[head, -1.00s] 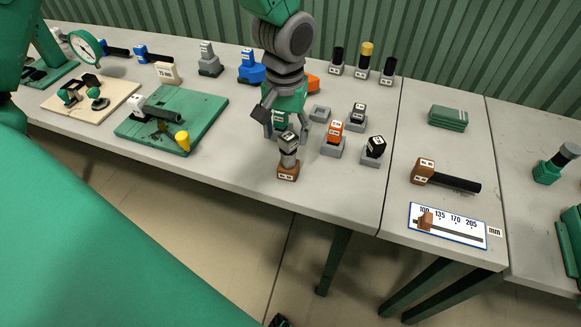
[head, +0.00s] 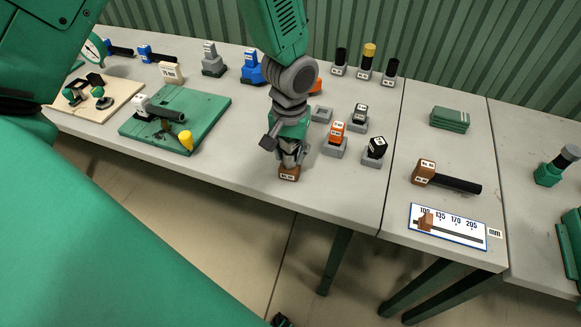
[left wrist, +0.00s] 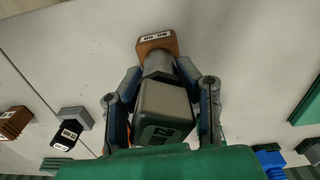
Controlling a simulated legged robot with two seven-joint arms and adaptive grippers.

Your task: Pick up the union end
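The part I take for the union end is a grey fitting with a dark, labelled block on top. It stands upright in a small brown labelled base (head: 289,173) near the table's front edge. In the left wrist view the fitting (left wrist: 164,104) is between the fingers, with the brown base (left wrist: 158,43) beyond it. My left gripper (head: 290,160) is lowered over it and hides most of it in the head view. Its fingers (left wrist: 160,72) stand on either side of the fitting and look open; contact is not clear. My right gripper is not in view.
An orange fitting (head: 336,133) and a black-topped one (head: 375,150) stand in grey bases just to the right. A green board (head: 205,115) with a dark pipe (head: 165,112) lies to the left. A brown fitting with a black handle (head: 450,180) lies farther right.

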